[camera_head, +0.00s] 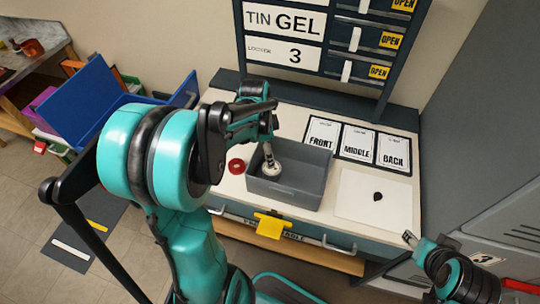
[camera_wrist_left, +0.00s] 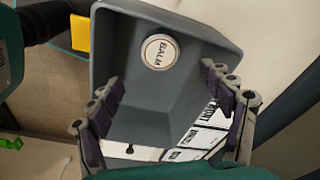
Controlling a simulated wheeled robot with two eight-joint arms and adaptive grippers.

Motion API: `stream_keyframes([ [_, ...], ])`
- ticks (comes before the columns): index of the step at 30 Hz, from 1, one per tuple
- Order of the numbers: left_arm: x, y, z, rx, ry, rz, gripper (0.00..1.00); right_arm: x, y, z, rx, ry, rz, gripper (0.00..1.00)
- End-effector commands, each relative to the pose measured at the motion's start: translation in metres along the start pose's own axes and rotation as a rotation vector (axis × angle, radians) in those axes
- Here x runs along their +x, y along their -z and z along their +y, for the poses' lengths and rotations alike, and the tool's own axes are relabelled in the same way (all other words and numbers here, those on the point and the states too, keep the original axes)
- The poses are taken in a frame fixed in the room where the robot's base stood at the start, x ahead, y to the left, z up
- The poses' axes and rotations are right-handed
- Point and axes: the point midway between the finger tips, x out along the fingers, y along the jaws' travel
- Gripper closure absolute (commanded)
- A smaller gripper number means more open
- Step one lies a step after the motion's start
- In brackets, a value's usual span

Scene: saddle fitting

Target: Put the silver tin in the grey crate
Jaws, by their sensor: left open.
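The silver tin (camera_head: 271,170) is inside the grey crate (camera_head: 312,189), towards its left end in the head view. In the left wrist view the tin (camera_wrist_left: 160,51) shows a round pale lid reading BALM, lying within the crate (camera_wrist_left: 150,105). My left gripper (camera_head: 268,140) is above the crate's left part, over the tin. In the left wrist view its fingers (camera_wrist_left: 165,100) are spread apart with nothing between them, and the tin appears clear of them. My right gripper (camera_head: 409,239) is at the lower right, away from the crate; its jaws are too small to read.
Cards marked FRONT (camera_head: 321,133), MIDDLE (camera_head: 357,143) and BACK (camera_head: 393,152) lie behind. A white sheet (camera_head: 360,208) with a small black item (camera_head: 378,196) is to the right. A dark signboard (camera_head: 345,88) stands behind.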

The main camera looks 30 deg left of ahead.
Motion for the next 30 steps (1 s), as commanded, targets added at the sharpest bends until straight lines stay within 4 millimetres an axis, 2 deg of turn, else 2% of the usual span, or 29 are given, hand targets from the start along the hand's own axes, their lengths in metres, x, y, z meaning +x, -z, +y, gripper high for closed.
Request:
stream_keyframes([
  [5, -0.021, 0.008, 0.017, -0.071, 0.049, 0.015, 0.21, -0.001, 0.001, 0.000, 0.000, 0.000, 0.000, 0.55],
  [12, -0.065, 0.028, 0.080, -0.362, 0.211, 0.139, 0.21, -0.001, 0.000, 0.000, 0.000, 0.000, 0.000, 0.55],
  [18, -0.082, 0.033, 0.128, -0.603, 0.290, 0.316, 0.21, -0.001, 0.001, 0.000, 0.000, 0.000, 0.000, 0.55],
  [24, -0.085, 0.033, 0.152, -0.744, 0.303, 0.443, 0.21, -0.001, 0.001, 0.000, 0.000, 0.000, 0.000, 0.55],
  [30, -0.086, 0.034, 0.156, -0.778, 0.301, 0.473, 0.21, -0.001, 0.001, 0.000, 0.000, 0.000, 0.000, 0.55],
])
